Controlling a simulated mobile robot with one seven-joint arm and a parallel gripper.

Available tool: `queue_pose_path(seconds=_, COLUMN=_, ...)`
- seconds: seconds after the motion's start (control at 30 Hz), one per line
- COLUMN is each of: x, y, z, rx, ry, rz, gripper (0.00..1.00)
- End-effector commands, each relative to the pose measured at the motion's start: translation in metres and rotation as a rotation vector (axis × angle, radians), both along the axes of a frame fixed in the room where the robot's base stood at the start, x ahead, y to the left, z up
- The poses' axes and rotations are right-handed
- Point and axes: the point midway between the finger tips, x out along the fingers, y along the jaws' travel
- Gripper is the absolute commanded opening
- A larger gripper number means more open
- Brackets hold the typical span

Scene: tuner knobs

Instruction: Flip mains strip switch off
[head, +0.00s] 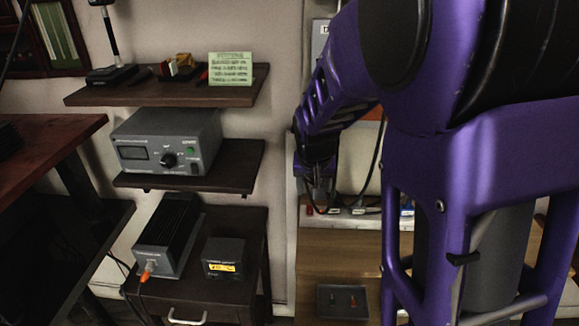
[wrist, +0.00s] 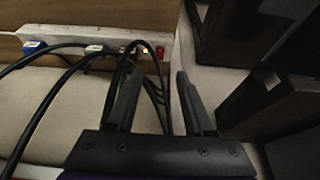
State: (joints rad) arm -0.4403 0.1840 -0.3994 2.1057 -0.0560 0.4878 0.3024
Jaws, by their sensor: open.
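The mains strip (head: 340,217) is a pale bar low on the wall, partly hidden behind my purple arm in the head view. It also crosses the top of the wrist view (wrist: 178,45). Its red switch (wrist: 160,52) sits near the strip's right end there, beside a small glowing light (wrist: 147,51). In the head view the red switch (head: 309,210) is at the strip's left end. My gripper (wrist: 161,78) is open and empty, its fingertips pointing toward the switch and apart from it. In the head view my gripper (head: 319,196) hangs just above the strip's left part.
Plugs, one blue (wrist: 35,46), fill the strip, and black cables (wrist: 70,75) loop close to the left finger. Dark furniture (wrist: 265,105) stands at right in the wrist view. A small dark tray (head: 342,302) lies below the strip in the head view.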

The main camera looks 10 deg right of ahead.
Motion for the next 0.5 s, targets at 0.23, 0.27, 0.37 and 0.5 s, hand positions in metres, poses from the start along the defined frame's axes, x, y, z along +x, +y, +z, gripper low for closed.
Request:
queue_pose_path(seconds=0.23, x=0.021, y=-0.005, z=-0.054, rx=-0.001, ry=0.002, rz=-0.002, gripper=0.53)
queue_pose_path(seconds=0.27, x=0.023, y=-0.006, z=-0.06, rx=-0.002, ry=0.002, rz=-0.002, gripper=0.53)
queue_pose_path(seconds=0.37, x=0.029, y=-0.007, z=-0.076, rx=-0.001, ry=0.002, rz=-0.001, gripper=0.53)
queue_pose_path(seconds=0.5, x=0.037, y=-0.008, z=-0.09, rx=0.0, ry=-0.001, rz=0.0, gripper=0.53)
